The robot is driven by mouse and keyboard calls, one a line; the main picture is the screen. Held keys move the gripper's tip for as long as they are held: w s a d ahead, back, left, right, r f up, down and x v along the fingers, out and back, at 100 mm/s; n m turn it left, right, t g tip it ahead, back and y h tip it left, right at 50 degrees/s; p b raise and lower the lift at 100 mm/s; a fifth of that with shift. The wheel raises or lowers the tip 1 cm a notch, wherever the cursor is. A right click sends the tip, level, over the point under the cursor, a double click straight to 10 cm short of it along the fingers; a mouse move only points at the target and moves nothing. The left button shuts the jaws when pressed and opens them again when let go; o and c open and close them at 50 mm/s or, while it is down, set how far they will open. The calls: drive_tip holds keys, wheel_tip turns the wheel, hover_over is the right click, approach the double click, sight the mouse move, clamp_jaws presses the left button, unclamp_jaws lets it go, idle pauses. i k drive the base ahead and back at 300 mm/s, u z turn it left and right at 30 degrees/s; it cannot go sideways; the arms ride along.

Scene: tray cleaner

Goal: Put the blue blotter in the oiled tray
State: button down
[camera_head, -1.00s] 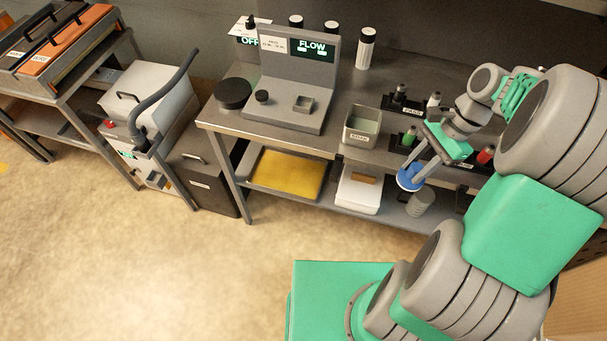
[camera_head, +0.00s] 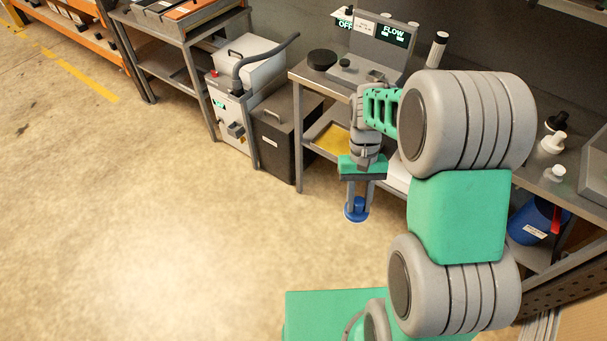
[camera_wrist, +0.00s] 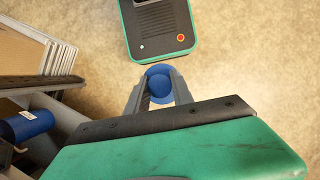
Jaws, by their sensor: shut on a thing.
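The blue blotter (camera_head: 356,211), a round blue disc with a raised knob, is held by my gripper (camera_head: 357,202), which is shut on it. It hangs over the open floor, in front of the workbench. In the wrist view the blue blotter (camera_wrist: 159,84) sits between the two fingers (camera_wrist: 160,92). No tray is legibly marked as oiled. A shallow grey tray with a yellow bottom (camera_head: 333,138) lies on the bench's lower shelf, partly hidden by my arm.
A dark bin (camera_head: 285,135) and a grey machine with a hose (camera_head: 233,100) stand left of the bench. A cart (camera_head: 175,25) with grey and orange labelled containers is farther left. A blue canister (camera_head: 533,222) is at right. The floor at left is clear.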

sight(343, 150)
drive_tip(key=u, duration=3.8)
drive_tip(key=i, duration=0.15)
drive_tip(key=z, duration=2.15)
drive_tip(key=i, duration=1.95)
drive_tip(key=z, duration=1.25)
drive_tip(key=i, duration=0.6)
drive_tip(key=z, duration=0.6)
